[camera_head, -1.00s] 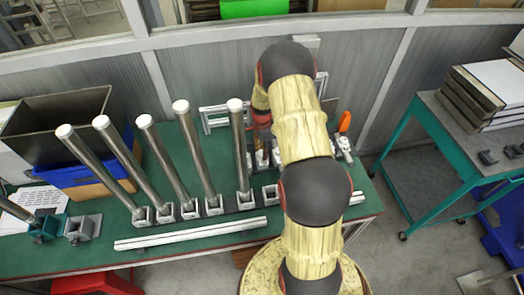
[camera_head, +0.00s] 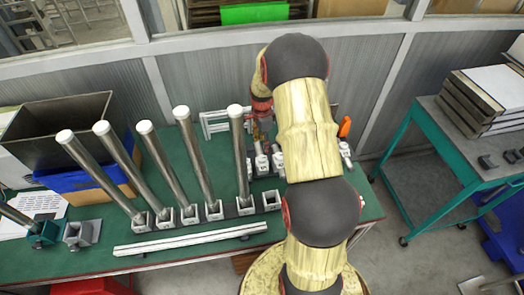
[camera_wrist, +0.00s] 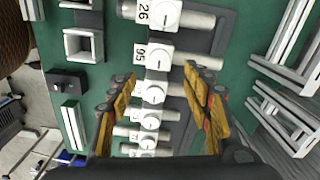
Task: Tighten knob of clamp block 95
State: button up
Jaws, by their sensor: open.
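Clamp block 95 (camera_wrist: 157,56) is a white block with a round slotted knob on top, set on a grey rod, in the upper middle of the wrist view. Its black number faces left. My gripper (camera_wrist: 158,76) is open, with its yellow fingertips on either side of the row and just below block 95 in the picture. Nothing is between the fingers in their grip. In the head view the gripper is mostly hidden behind my arm, and I cannot read the block numbers there.
Block 26 (camera_wrist: 163,14) is above block 95 in the wrist view; several similar blocks continue below. Square grey sockets (camera_wrist: 82,46) lie left, and white rails (camera_wrist: 283,112) right. In the head view, tall metal rods (camera_head: 240,150) stand left of my arm on the green table (camera_head: 100,255).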

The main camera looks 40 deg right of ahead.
jog(key=shift+r, duration=1.55)
